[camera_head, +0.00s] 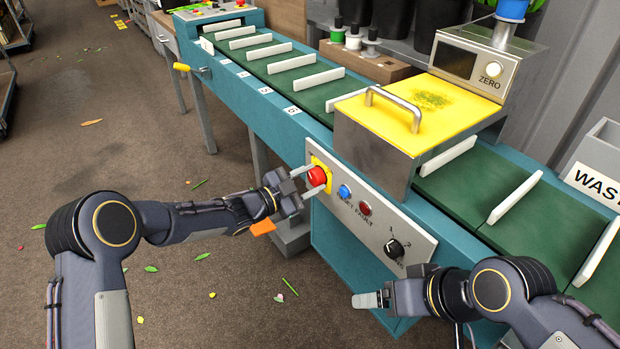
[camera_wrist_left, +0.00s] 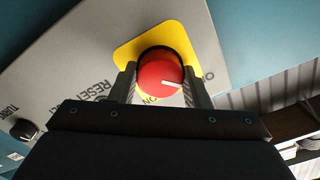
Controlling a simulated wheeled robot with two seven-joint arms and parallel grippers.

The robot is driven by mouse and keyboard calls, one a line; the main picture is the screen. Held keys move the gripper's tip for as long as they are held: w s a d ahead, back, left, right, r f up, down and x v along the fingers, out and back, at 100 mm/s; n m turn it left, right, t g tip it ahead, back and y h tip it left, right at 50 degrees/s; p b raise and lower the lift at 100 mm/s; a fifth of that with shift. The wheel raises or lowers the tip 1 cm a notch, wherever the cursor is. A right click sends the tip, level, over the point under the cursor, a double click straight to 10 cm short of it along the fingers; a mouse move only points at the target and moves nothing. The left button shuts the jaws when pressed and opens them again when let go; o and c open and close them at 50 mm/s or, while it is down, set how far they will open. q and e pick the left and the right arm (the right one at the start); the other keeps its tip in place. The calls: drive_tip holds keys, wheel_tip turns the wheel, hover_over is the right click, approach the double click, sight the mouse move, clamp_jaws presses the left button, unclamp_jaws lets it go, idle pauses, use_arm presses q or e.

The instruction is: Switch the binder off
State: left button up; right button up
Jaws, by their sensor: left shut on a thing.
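The red rotary switch knob (camera_head: 317,175) sits on a yellow plate on the binder's grey control panel (camera_head: 412,235). My left gripper (camera_head: 316,181) is shut on the knob, one finger on each side. In the left wrist view the knob (camera_wrist_left: 160,76) has a white pointer line aimed right and slightly down. An "ON" label is partly hidden below the knob, and a label starting with "O" shows to its right, partly covered by a finger. My right gripper (camera_head: 371,300) is off the panel, below its lower right end; its finger gap is not clear.
Beside the knob are a blue button (camera_head: 345,191), a red fault lamp (camera_head: 365,209) and a black dial (camera_head: 395,248). Above is a yellow-lidded box (camera_head: 405,115) over the green conveyor (camera_head: 275,62). Floor space at the left is open, with scattered leaves.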

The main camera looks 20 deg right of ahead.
use_arm(q)
drive_tip(key=shift+f, duration=0.1)
idle(0.3)
drive_tip(key=o, duration=1)
drive_tip(key=p+v, duration=0.1)
drive_tip(key=v, duration=0.7)
